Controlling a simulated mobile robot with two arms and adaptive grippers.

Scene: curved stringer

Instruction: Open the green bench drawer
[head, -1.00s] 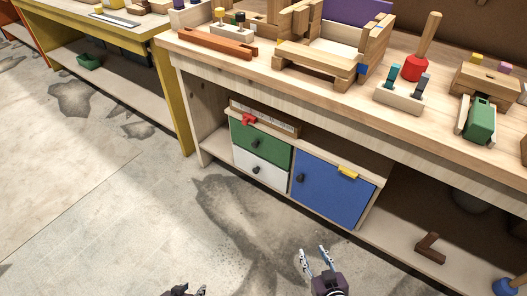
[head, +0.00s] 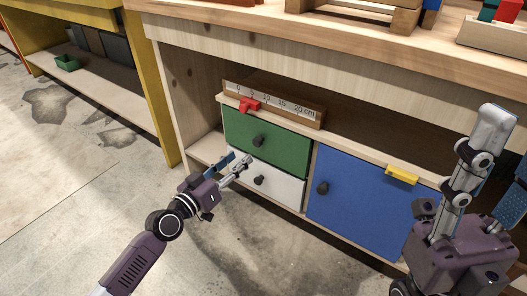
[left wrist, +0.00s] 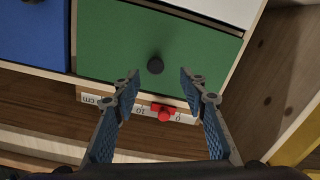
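The green drawer (head: 265,142) is shut in the cabinet under the bench, with a dark round knob (head: 258,140) on its front. The drawer fills much of the left wrist view (left wrist: 150,45), which shows the cabinet upside down, and its knob (left wrist: 155,65) appears between my finger lines, apart from them. My left gripper (head: 238,163) is open and empty, low in front of the green drawer and the white drawer. My right gripper (head: 508,150) is raised at the right of the head view, large and close to the camera, open with nothing between its fingers.
The white drawer (head: 266,181) sits below the green one. A blue door (head: 365,200) with a yellow piece (head: 401,175) is to the right. A ruler (head: 280,103) with a red slider (head: 249,105) lies on the shelf above. A yellow bench (head: 150,90) stands left.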

